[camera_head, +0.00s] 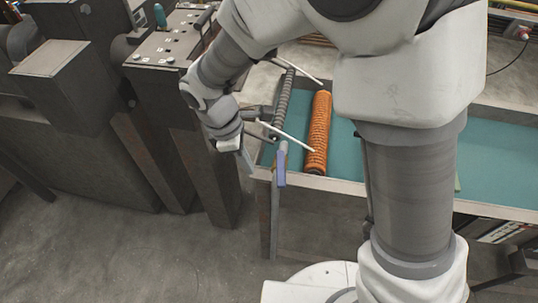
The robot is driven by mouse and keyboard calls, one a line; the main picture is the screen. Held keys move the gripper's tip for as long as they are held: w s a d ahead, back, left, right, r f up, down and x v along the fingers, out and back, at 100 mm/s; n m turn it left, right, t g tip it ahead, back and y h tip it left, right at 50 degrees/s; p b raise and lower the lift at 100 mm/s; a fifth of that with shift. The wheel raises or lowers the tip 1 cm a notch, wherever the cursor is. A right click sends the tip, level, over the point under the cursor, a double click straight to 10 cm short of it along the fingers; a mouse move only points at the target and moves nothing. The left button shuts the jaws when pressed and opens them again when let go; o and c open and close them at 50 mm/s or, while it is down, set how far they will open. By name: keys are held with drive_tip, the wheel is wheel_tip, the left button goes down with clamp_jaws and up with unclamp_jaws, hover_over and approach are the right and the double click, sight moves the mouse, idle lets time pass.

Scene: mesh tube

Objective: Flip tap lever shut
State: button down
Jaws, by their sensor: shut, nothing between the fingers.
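My gripper (245,160) is at the left end of the bench, pointing down, with its fingers together and empty. It is small and partly blurred in this view. A blue-purple lever-like bar (281,166) hangs at the bench's front left corner, just right of my gripper, with a small gap seen between them. I cannot tell for sure that this bar is the tap lever. A dark fitting (262,112) sits behind my gripper, beside a ribbed dark roller (284,97). Whether my gripper touches the fitting is unclear.
An orange mesh tube (318,132) lies on the teal bench top (345,165), with pale rods (287,135) near it. A machine panel with knobs (168,50) stands left of my arm. Open concrete floor (130,255) lies in front. My arm hides the bench's middle.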

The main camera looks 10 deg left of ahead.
sight(281, 170)
drive_tip(key=shift+w+d+f+p, duration=0.15)
drive_tip(key=shift+d+f, duration=0.25)
drive_tip(key=shift+d, duration=0.35)
drive_tip(key=shift+w+d+f+p, duration=0.15)
drive_tip(key=shift+d+f, duration=0.25)
drive_tip(key=shift+d, duration=0.35)
drive_tip(key=shift+d+f+p, duration=0.15)
drive_tip(key=shift+d+f, duration=0.25)
drive_tip(key=shift+d, duration=0.35)
drive_tip(key=shift+d, duration=0.1)
drive_tip(key=shift+d+n, duration=0.1)
drive_tip(key=shift+n, duration=0.2)
